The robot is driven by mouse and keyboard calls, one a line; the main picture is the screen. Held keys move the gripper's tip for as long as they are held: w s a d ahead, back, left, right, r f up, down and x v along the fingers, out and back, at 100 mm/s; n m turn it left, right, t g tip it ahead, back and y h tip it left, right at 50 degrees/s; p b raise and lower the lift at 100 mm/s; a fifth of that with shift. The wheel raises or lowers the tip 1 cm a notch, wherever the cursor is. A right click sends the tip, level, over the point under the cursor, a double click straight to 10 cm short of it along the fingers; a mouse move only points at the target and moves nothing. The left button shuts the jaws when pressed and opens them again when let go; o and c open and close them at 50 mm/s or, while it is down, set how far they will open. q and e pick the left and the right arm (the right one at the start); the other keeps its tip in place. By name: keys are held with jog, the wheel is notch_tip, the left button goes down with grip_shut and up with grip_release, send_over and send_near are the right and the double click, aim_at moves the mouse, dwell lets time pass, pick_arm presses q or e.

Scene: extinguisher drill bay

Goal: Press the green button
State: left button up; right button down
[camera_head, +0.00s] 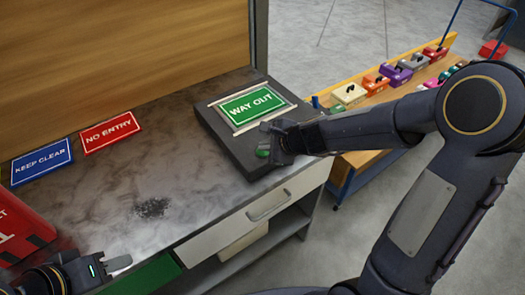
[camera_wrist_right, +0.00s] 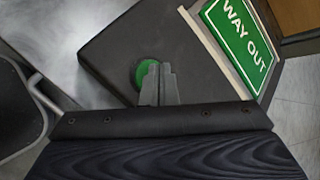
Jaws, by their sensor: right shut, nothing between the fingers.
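The green button (camera_head: 262,152) sits on the dark sloped box near its front corner. In the right wrist view the round button (camera_wrist_right: 146,72) is partly covered by the fingers. My right gripper (camera_head: 270,142) is shut and empty, its tips right at the button. I cannot tell whether they touch it. The same fingers show in the right wrist view (camera_wrist_right: 160,78). My left gripper (camera_head: 112,264) is low at the left, over the bench's front edge; its jaw state is unclear.
A green WAY OUT sign (camera_head: 250,104) lies on the box behind the button. NO ENTRY (camera_head: 110,131) and KEEP CLEAR (camera_head: 41,162) signs lie on the bench. A cart (camera_head: 372,158) with several colored boxes stands at right.

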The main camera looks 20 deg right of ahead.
aim_at(266, 153)
jog(key=shift+f, duration=0.1)
dwell(0.3)
jog(key=shift+r+p, duration=0.5)
jog(key=shift+r, duration=0.1)
notch_tip(266, 153, up, 6)
jog(key=p, duration=0.5)
jog(key=shift+p, duration=0.4)
